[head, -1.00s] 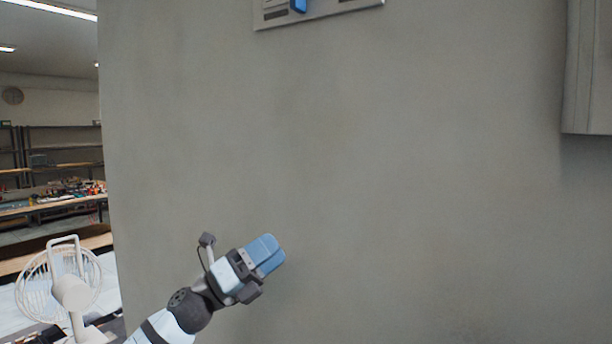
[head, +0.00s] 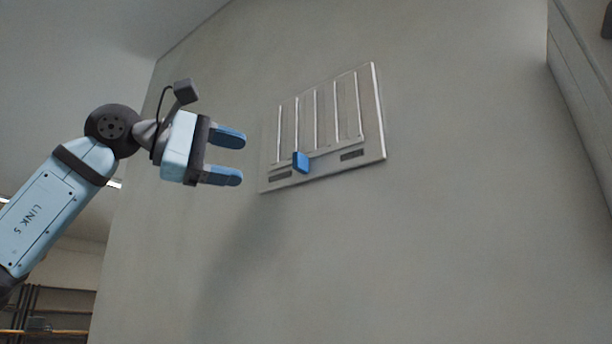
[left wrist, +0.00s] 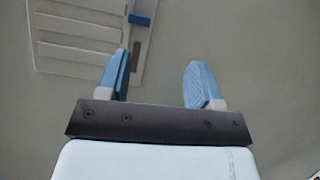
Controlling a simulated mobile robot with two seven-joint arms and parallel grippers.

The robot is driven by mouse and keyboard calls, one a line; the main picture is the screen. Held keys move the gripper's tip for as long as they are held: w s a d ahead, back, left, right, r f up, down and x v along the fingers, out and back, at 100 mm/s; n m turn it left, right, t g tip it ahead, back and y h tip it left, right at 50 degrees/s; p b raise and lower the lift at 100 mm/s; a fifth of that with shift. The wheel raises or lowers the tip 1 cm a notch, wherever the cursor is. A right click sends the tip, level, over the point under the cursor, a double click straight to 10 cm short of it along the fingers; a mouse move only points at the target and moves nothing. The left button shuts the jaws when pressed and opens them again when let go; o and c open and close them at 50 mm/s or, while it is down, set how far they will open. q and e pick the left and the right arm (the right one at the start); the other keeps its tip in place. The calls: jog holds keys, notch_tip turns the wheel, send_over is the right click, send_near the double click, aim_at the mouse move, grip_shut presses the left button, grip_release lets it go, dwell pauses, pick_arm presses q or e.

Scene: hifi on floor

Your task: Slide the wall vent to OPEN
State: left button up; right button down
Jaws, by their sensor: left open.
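The wall vent (head: 374,110) is a pale metal panel with several upright slats, fixed on the grey wall. Its blue slider knob (head: 301,162) sits on the lower rail, left of the middle, between two dark label plates; their text is too small to read. My left gripper (head: 242,158) is open and empty, to the left of the vent with its fingers pointing right toward it. In the left wrist view, the vent (left wrist: 60,50) is at the upper left, and the blue knob (left wrist: 139,19) is beyond and above the left finger. My right gripper is not in view.
The grey wall (head: 400,240) around the vent is bare. A grey box-like fixture (head: 585,85) is at the right edge. Dark shelves (head: 50,305) stand far off at the lower left.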

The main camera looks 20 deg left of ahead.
aim_at(293, 160)
pick_arm(q)
jog(key=shift+t+y, duration=0.5)
jog(key=shift+t, duration=0.1)
jog(key=w+d+r, duration=0.1)
jog(key=w+d, duration=0.1)
jog(key=w+d+p, duration=0.1)
jog(key=w+d, duration=0.1)
jog(key=w, duration=0.1)
jog(key=w+d+r+p, duration=0.1)
jog(key=w+d, duration=0.1)
jog(key=d, duration=0.1)
jog(key=shift+w+d+r, duration=0.1)
jog(key=shift+w+r, duration=0.25)
jog(key=shift+w, duration=0.05)
jog(key=shift+w+d, duration=0.2)
jog(key=shift+w, duration=0.15)
